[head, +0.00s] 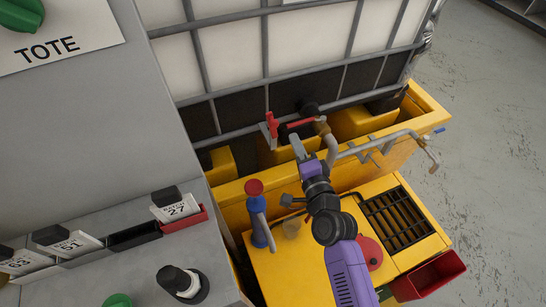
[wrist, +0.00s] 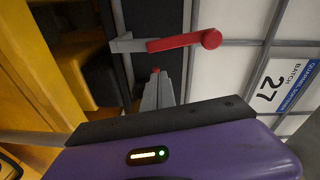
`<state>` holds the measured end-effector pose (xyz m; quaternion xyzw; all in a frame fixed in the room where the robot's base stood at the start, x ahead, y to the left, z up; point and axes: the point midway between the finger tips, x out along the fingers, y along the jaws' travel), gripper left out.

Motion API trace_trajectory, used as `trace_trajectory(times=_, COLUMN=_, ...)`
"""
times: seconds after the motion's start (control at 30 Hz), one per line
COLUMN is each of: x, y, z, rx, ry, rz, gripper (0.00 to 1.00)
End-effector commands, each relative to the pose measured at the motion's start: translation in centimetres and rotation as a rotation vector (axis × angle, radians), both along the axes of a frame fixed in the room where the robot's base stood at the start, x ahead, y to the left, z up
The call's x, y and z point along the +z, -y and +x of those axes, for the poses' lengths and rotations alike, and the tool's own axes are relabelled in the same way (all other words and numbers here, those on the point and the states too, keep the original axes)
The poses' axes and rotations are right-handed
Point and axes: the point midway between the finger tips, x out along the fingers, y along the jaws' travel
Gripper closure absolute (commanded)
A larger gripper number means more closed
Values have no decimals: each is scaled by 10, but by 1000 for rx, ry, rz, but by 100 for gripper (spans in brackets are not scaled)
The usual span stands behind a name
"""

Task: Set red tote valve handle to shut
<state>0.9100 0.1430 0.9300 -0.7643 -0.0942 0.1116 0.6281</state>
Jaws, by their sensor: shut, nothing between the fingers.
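In the head view an upright red handle (head: 272,123) stands on a grey bracket in front of the caged tote (head: 232,43). A second red bar (head: 300,123) lies nearly level beside a black fitting and pipe; I cannot tell for sure which is the valve handle. My gripper (head: 297,145) is shut and empty, just below these two. In the wrist view the round-ended red handle (wrist: 180,42) is beyond and to the right of the gripper's fingertips (wrist: 158,82), seemingly apart from them. A small red bit (wrist: 155,71) shows at the fingertips; contact is unclear.
A yellow bund (head: 235,190) with pipework (head: 375,145) surrounds the tote base. A blue, red-topped fitting (head: 256,215) stands left of my arm. A grey console (head: 140,255) with batch cards is at left. A red bin (head: 430,277) sits lower right. Open floor (head: 490,130) lies right.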

Motion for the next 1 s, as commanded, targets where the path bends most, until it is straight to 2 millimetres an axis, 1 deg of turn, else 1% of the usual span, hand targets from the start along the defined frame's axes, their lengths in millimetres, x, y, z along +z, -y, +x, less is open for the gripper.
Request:
trace_trajectory(times=0.03, x=4, y=-5, z=-4, rx=1, ry=-1, rz=-1, gripper=100)
trace_trajectory(times=0.37, x=8, y=-30, z=-23, rx=-1, ry=-2, rz=-1, gripper=100)
trace_trajectory(times=0.73, x=8, y=-58, z=-43, rx=-1, ry=1, rz=0, gripper=100)
trace_trajectory(times=0.87, x=6, y=-64, z=-47, rx=-2, ry=0, rz=0, gripper=100)
trace_trajectory(times=1.0, x=5, y=-66, z=-49, rx=-4, ry=2, rz=-1, gripper=100)
